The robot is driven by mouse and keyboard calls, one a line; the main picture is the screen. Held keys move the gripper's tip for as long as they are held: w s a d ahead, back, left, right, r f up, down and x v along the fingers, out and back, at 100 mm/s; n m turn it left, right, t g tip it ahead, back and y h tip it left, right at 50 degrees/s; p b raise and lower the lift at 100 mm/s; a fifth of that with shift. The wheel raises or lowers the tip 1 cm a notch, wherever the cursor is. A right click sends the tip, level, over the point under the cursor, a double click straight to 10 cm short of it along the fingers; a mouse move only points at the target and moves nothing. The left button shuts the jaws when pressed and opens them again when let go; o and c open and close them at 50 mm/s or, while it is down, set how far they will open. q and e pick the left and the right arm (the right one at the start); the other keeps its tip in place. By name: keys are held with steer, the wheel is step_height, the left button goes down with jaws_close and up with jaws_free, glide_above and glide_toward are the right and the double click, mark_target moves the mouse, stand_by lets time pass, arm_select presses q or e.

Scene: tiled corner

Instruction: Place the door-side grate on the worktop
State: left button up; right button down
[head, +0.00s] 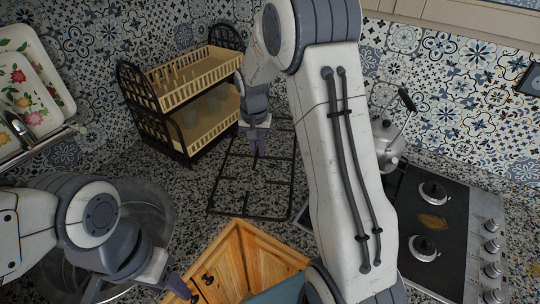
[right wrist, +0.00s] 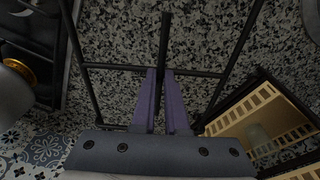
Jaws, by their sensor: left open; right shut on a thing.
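The black wire grate (head: 232,155) is over the speckled worktop (head: 188,192), between the dish rack and my right arm. The right wrist view shows the purple fingers (right wrist: 165,100) closed at the end of a dark bar of the grate (right wrist: 166,40). The grate looks flat and close to the worktop; I cannot tell whether it touches. My left gripper (head: 183,287) is open and empty at the bottom, beside the sink. My right arm hides part of the hob's left side.
The hob (head: 443,245) on the right has two bare burners and knobs. A kettle (head: 386,140) stands at its back. A two-tier dish rack (head: 185,135) stands behind the grate. The round sink (head: 155,205) is at left. A wooden cabinet corner (head: 240,250) is in front.

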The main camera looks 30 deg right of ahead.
steer(key=w+d+m, duration=0.5)
steer(key=d, duration=0.7)
steer(key=p, duration=0.2)
glide_above(284, 164)
step_height(284, 164, down, 10)
steer(key=shift+r, duration=0.25)
steer(key=shift+f, duration=0.25)
steer(key=shift+f, duration=0.15)
steer(key=c, duration=0.9)
jaws_free()
steer(key=shift+c, duration=0.2)
